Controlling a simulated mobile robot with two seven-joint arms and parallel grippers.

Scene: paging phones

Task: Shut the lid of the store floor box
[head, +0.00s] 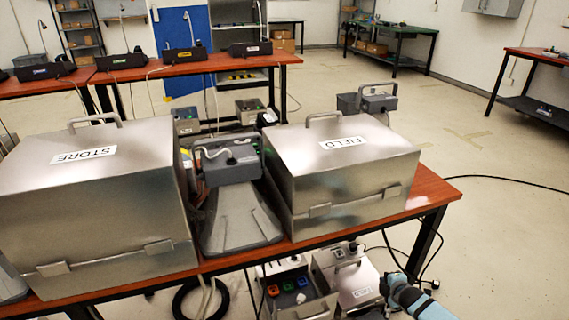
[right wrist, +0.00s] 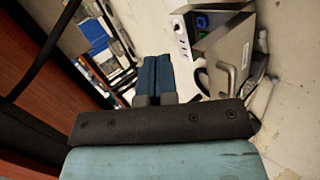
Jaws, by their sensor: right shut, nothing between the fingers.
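The floor box (head: 302,308) stands on the floor in front of the table, at the bottom of the head view. It is open, with blue, green and orange pieces inside. A metal lid panel (head: 343,276) with a small label, too small to read surely, leans out on its right side. The open box also shows in the right wrist view (right wrist: 222,55), with a handle on its panel. My right gripper (head: 392,283) is just right of the lid panel, apart from it as far as I can tell. Its blue fingers (right wrist: 153,75) are together and empty. My left gripper is not in view.
The red-topped table (head: 435,190) carries closed metal cases labelled STORE (head: 100,200) and FIELD (head: 345,165), with a grey device (head: 235,165) between them. Black cables (head: 425,262) lie on the floor by the box. The floor to the right is mostly clear.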

